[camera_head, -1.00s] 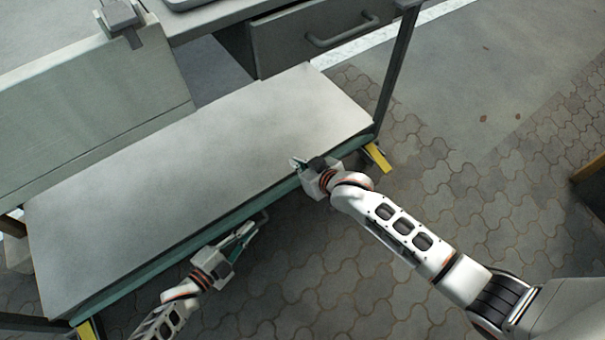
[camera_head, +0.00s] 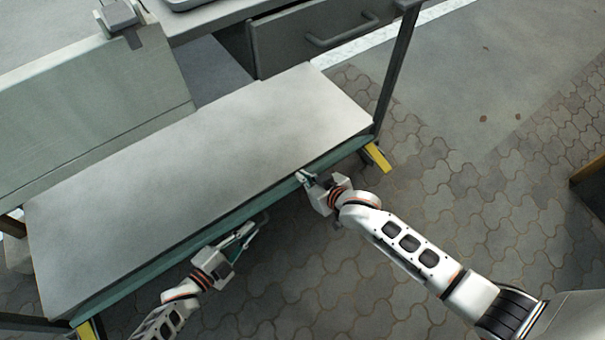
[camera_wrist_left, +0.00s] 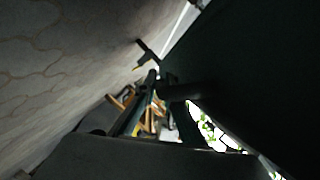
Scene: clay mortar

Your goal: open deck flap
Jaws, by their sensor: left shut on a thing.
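The deck flap appears to be the green front panel (camera_head: 160,262) under the pale grey deck top (camera_head: 200,140); I see it only as a narrow band along the front edge. A thin bar handle (camera_head: 265,220) stands out from this front. My left gripper (camera_head: 252,230) is shut on the handle, and its fingers partly hide it. In the left wrist view, a dark bar (camera_wrist_left: 180,91) lies between the fingers. My right gripper (camera_head: 303,176) is at the front edge, right of the handle, and its finger opening is too small to make out.
A grey drawer with a bar handle (camera_head: 343,30) is behind the deck. A dark post (camera_head: 397,65) rises at the deck's right corner, near a yellow bracket (camera_head: 377,157). A grey raised panel (camera_head: 95,115) stands at the left.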

